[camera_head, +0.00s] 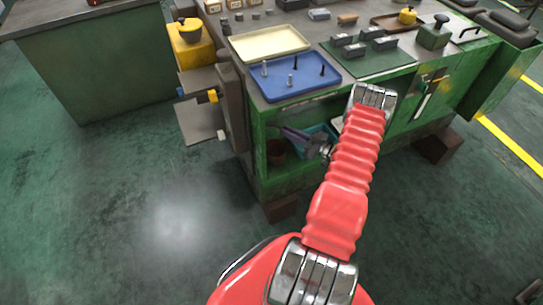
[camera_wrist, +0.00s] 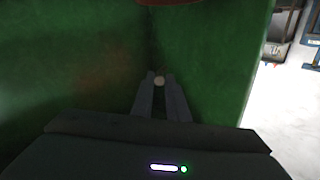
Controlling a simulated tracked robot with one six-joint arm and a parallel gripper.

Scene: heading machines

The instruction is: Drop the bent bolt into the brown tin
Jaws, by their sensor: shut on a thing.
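The brown tin (camera_head: 276,152) stands on the lower shelf of the green bench, at its left end. A reddish-brown edge (camera_wrist: 168,2) at the top of the wrist view may be its base or rim. My gripper (camera_head: 283,130) reaches into the shelf space close to the tin, pointing left; I cannot tell whether it is directly over it. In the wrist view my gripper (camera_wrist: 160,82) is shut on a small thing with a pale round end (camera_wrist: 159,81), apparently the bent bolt. Its bend is hidden.
The green bench (camera_head: 262,185) encloses the shelf, with its top close above my gripper. A teal bin (camera_head: 325,133) sits right of the tin. A blue tray (camera_head: 296,92) with several upright bolts and a cream tray (camera_head: 270,42) lie on top. Open floor is in front.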

